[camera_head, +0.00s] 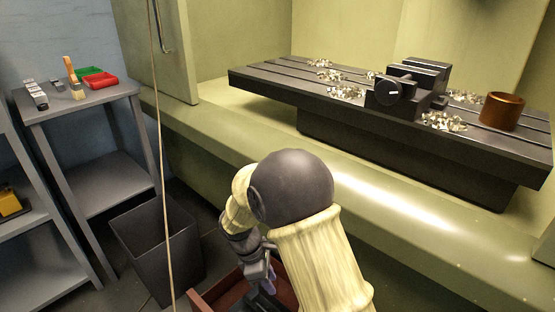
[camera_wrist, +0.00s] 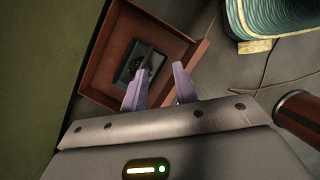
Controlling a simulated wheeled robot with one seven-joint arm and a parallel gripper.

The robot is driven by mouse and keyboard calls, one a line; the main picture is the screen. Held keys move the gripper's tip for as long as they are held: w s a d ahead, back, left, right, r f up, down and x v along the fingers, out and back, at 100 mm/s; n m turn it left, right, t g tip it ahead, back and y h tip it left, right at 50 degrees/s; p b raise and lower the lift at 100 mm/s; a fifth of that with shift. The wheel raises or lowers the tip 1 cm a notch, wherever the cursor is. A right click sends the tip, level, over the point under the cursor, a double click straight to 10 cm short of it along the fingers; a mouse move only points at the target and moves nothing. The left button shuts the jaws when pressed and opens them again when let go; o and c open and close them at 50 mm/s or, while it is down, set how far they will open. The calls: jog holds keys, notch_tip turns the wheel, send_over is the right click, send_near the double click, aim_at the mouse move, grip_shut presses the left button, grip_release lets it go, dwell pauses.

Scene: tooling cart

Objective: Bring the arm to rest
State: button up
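My arm is folded low in front of the machine, its dark elbow joint and pale sleeve in the middle of the head view. My gripper (camera_head: 264,278) points down beside it, partly hidden by my arm. In the wrist view my gripper (camera_wrist: 160,82) has its two purple fingers apart with nothing held between them. Below the fingers is a red-brown box (camera_wrist: 103,58) with a dark rectangular part (camera_wrist: 139,62) lying in it. The box (camera_head: 214,296) also shows at the bottom of the head view, mostly cut off.
The machine table (camera_head: 270,79) carries a dark vise (camera_head: 390,92), metal chips (camera_head: 347,92) and a copper-coloured cup (camera_head: 502,111). A grey cart (camera_head: 88,98) holds red (camera_head: 100,80) and green trays. A dark bin (camera_head: 158,249) stands on the floor left of my gripper.

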jog(key=s+d+r+m+t+y+p, duration=0.25)
jog(key=s+d+r+m, duration=0.25)
jog(key=d+r+m, duration=0.3)
jog(key=s+d+r+m+t+y+p, duration=0.1)
jog(key=s+d+r+m+y+p, duration=0.15)
jog(key=s+d+r+m, duration=0.55)
jog(key=w+d+r+m+h+p, duration=0.1)
jog(key=w+r+m+p, duration=0.1)
jog(key=r+p, duration=3.4)
jog(key=shift+w+d+r+p, duration=0.2)
jog(key=shift+w+p, duration=0.3)
jog(key=shift+p, duration=0.55)
jog(key=shift+a, duration=0.15)
